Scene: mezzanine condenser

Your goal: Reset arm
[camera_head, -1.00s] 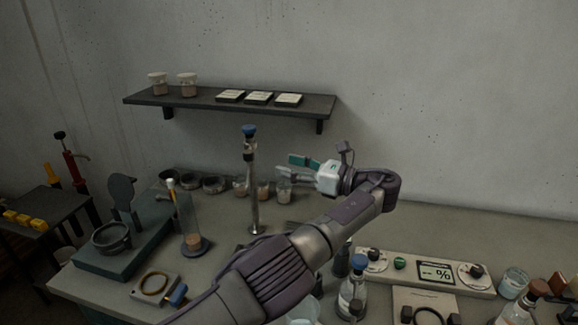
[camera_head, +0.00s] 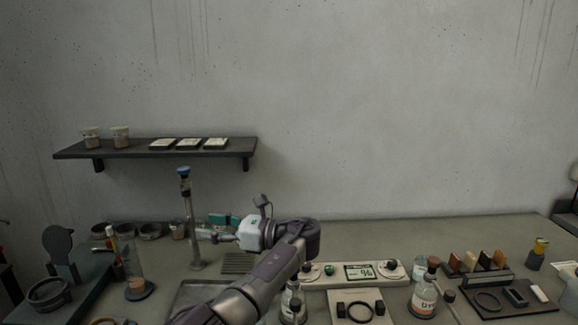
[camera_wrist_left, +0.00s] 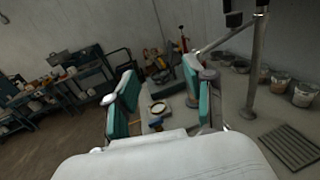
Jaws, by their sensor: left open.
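My left arm comes in from the lower edge of the head view. Its gripper (camera_head: 213,228) points left above the bench, with its fingers apart and nothing visible between them. In the left wrist view the two teal-padded fingers (camera_wrist_left: 160,102) stand spread, with only the bench and room behind them. In the head view the fingers are close to an upright metal post (camera_head: 192,222) with a blue cap; whether they touch it cannot be told. The post also shows in the left wrist view (camera_wrist_left: 256,65). My right gripper is not in view.
A dark wall shelf (camera_head: 240,153) holds jars and flat tiles. A glass cylinder (camera_head: 135,270) stands at left. A display unit (camera_head: 345,273), a labelled bottle (camera_head: 425,295) and a rack of brown-stoppered items (camera_head: 477,266) crowd the right. The bench's back right is clear.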

